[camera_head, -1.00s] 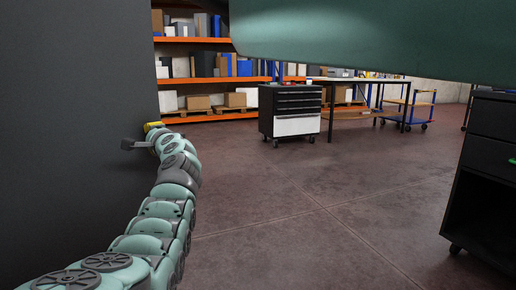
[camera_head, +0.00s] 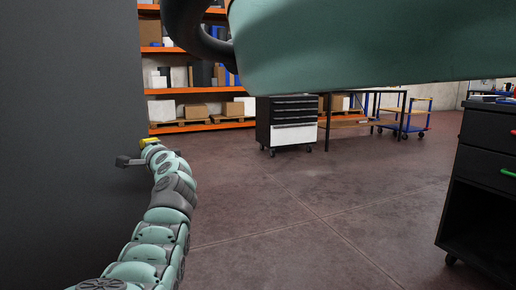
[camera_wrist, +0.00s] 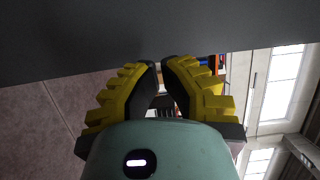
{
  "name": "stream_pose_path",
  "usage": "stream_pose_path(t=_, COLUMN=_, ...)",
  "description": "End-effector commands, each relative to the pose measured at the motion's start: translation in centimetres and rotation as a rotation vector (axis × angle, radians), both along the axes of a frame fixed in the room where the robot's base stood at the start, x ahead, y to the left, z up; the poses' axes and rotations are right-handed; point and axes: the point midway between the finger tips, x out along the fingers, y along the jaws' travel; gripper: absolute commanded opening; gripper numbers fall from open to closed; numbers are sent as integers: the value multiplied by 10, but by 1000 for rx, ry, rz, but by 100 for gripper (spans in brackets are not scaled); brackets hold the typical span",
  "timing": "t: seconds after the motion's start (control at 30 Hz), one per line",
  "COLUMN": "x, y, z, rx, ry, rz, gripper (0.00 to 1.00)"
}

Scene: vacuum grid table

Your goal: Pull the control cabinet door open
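The control cabinet shows as a large dark grey panel (camera_head: 65,100) filling the left of the head view. A dark, handle-like bar (camera_head: 128,161) sticks out near its right edge. My gripper (camera_head: 150,143), with a yellow finger showing, is at the end of my green arm, close to this bar and the panel's edge; contact cannot be made out. In the wrist view, my gripper's two yellow fingers (camera_wrist: 160,64) have dark pads, with tips close together and a small gap. The grey panel (camera_wrist: 150,30) spans the top, just beyond the tips. No handle shows between them.
Open floor (camera_head: 290,215) lies right of the panel. A dark drawer unit (camera_head: 480,180) stands at the right edge. A wheeled tool cabinet (camera_head: 290,122) and orange shelving (camera_head: 205,90) are farther back. My green arm part blocks the upper right.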

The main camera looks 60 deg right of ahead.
Motion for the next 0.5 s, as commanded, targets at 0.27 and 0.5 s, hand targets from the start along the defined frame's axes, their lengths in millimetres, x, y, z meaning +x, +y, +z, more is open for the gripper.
stream_pose_path(t=0.27, x=-36, y=3, z=3, rx=-1, ry=-2, rz=-3, gripper=0)
stream_pose_path(t=0.5, x=-73, y=6, z=1, rx=2, ry=2, rz=-7, gripper=0)
